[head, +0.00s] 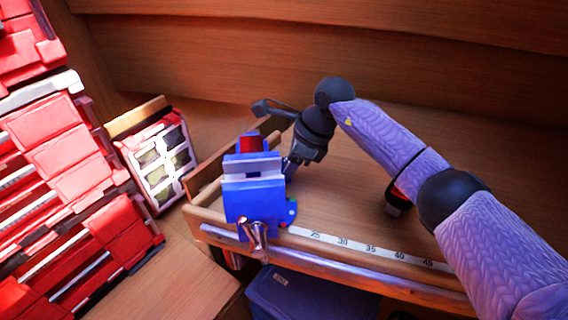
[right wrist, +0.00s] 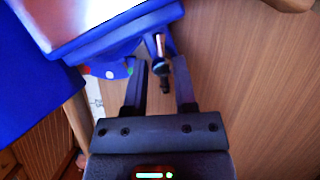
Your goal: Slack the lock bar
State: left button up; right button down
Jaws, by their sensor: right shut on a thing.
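A blue vise (head: 253,196) with pale jaw faces stands at the left end of the wooden bench. A metal screw handle (head: 255,238) is on its near side. My right gripper (head: 289,170) reaches down at the vise's right side. In the right wrist view, the lock bar (right wrist: 161,52), a short metal rod with a dark end, sticks out from the blue vise body (right wrist: 130,38). In the head view the gripper hides the bar. My left gripper is not in view.
A numbered scale strip (head: 357,246) runs along the bench's front edge. Red drawer units (head: 60,150) and a small red-and-white case (head: 160,160) stand to the left. A blue bin (head: 310,295) sits below the bench. The bench top right of the vise is largely clear.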

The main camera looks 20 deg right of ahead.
jog(key=shift+s+a+f, duration=0.1)
jog(key=n+b, duration=0.2)
jog(key=shift+f+g+b, duration=0.3)
jog(key=shift+f, duration=0.05)
jog(key=shift+a+r+n+y, duration=0.15)
jog(key=shift+n+y, duration=0.15)
jog(key=shift+s+a+r, duration=0.1)
jog(key=shift+a+r, duration=0.1)
jog(key=shift+r, duration=0.05)
jog(key=c, duration=0.5)
grip_release()
jog(key=shift+a+r, duration=0.1)
jog(key=shift+c, duration=0.2)
